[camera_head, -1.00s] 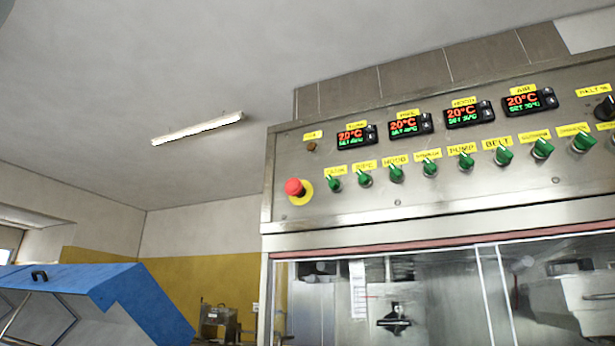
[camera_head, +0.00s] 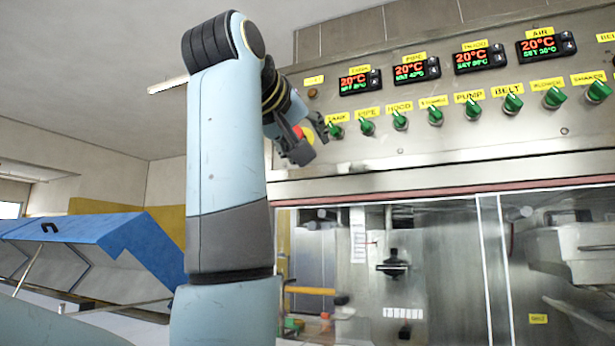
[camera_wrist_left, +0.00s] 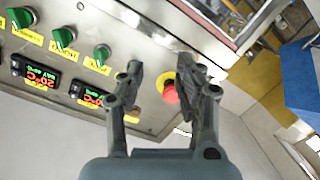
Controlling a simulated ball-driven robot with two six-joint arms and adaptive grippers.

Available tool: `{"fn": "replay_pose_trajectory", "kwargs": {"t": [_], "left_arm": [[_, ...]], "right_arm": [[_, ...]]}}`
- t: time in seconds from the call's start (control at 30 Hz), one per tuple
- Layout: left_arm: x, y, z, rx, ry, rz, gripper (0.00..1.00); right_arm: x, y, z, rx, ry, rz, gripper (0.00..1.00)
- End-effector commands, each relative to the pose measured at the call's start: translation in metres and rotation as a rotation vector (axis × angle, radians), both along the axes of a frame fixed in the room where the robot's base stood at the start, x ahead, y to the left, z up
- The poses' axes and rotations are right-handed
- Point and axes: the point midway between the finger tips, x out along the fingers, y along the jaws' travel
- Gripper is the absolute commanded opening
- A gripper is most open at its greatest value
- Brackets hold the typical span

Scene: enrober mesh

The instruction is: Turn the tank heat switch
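The tank switch (camera_head: 336,131) is the leftmost green knob in the row on the steel panel, under a small yellow label. My left gripper (camera_head: 306,132) is at the panel's left end in the head view, just left of this knob and in front of the red emergency stop (camera_head: 308,132). In the left wrist view my left gripper (camera_wrist_left: 160,66) is open and empty, its two fingers spread. The red stop (camera_wrist_left: 170,94) shows beside the right finger there, and the tank knob seems hidden behind the left finger. Contact with the panel cannot be told. My right gripper is out of view.
More green knobs (camera_head: 400,120) continue closely to the right of the tank knob. Temperature displays (camera_head: 360,82) sit above them. A glazed steel cabinet (camera_head: 440,260) is below the panel. A blue machine cover (camera_head: 110,232) stands at left.

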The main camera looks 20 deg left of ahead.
Motion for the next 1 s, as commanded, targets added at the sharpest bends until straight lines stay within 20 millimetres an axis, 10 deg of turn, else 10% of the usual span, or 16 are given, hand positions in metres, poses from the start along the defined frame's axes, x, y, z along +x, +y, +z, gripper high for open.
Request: {"fn": "replay_pose_trajectory", "kwargs": {"t": [0.2, 1.0], "left_arm": [[-0.018, -0.005, 0.066, -0.005, -0.122, -0.013, 0.35], [0.088, -0.009, 0.066, -0.005, -0.123, -0.012, 0.35]], "right_arm": [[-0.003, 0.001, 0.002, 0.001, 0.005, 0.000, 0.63], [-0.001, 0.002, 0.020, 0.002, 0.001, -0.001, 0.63]]}}
